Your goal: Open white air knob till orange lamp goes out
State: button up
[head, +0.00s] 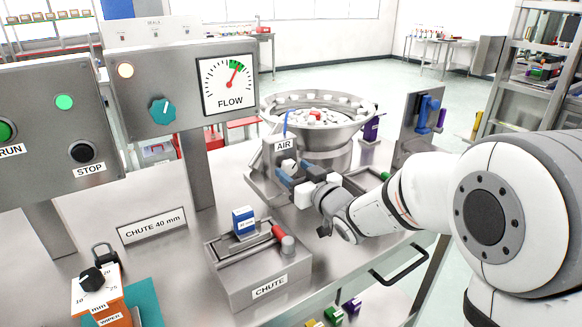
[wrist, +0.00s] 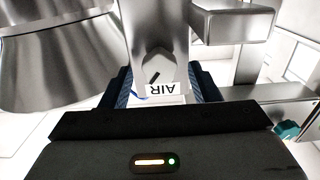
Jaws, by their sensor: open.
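The pale, nearly white air knob (wrist: 153,66) with a dark pointer mark shows in the wrist view, above the upside-down AIR label (wrist: 165,89). In the head view the AIR label (head: 284,146) is on a grey bracket in front of the bowl. My gripper (head: 291,172) is open at the knob, with its blue fingers apart; in the wrist view the fingers (wrist: 166,82) stand on either side of the knob and label. I cannot tell whether they touch the knob, which is largely hidden in the head view. The lamp (head: 126,71) on the flow panel glows pale orange-white.
The FLOW gauge (head: 229,84) needle points into the green band. A teal knob (head: 162,110) is beside it. The feeder bowl (head: 318,118) stands behind the bracket. The chute block (head: 260,275) with a red-handled lever stands in front. Bare metal table lies around the chute sign (head: 152,226).

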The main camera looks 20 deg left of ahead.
jog(key=shift+x, duration=1.05)
jog(key=shift+c, duration=0.3)
jog(key=c, duration=0.9)
jog(key=shift+c, duration=0.2)
